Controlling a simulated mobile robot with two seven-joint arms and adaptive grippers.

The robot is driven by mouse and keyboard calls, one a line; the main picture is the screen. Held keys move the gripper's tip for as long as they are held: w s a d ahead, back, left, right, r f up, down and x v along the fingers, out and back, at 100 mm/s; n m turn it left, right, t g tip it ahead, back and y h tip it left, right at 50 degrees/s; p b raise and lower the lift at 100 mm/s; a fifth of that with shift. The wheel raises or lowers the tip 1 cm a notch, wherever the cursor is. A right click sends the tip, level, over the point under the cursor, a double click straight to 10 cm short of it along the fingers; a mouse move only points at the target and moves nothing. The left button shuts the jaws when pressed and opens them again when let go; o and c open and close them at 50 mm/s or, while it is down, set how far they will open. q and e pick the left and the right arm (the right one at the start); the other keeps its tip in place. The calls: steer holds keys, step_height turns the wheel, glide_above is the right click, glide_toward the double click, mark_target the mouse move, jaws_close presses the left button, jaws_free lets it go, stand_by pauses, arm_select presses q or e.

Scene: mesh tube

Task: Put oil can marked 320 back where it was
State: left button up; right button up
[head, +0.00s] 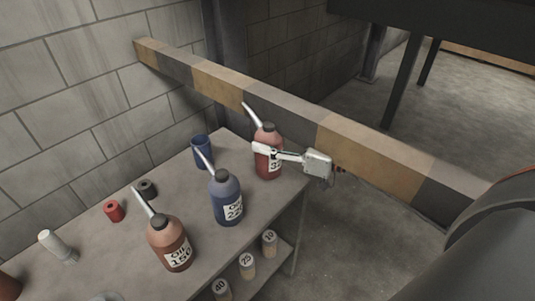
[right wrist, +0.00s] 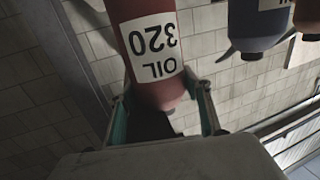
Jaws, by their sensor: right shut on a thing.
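The red oil can marked 320 (head: 267,138), with a dark cap and pale spout, is upright at the far right end of the grey table (head: 205,262). In the right wrist view the can (right wrist: 150,45) appears upside down, its "OIL 320" label readable. My right gripper (head: 264,157) reaches in from the right and is shut around the can's body, one finger on each side. Its fingers also show in the right wrist view (right wrist: 163,105). I cannot tell whether the can's base touches the table. My left gripper is not in view.
A blue oil can (head: 226,197) and a brown can marked 150 (head: 170,243) stand nearer on the table. A blue cup (head: 201,150), red roll (head: 114,211) and dark roll (head: 147,189) are along the wall side. A striped beam (head: 290,118) runs behind the table.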

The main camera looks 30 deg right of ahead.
step_height(320, 180, down, 3)
steer(key=shift+f+b, duration=0.1)
steer(key=shift+b, duration=0.6)
steer(key=shift+f, duration=0.55)
steer(key=shift+r, duration=0.2)
steer(key=shift+f+b, duration=0.3)
steer(key=shift+b, duration=0.15)
steer(key=o, duration=1.1)
steer(key=shift+o, duration=0.6)
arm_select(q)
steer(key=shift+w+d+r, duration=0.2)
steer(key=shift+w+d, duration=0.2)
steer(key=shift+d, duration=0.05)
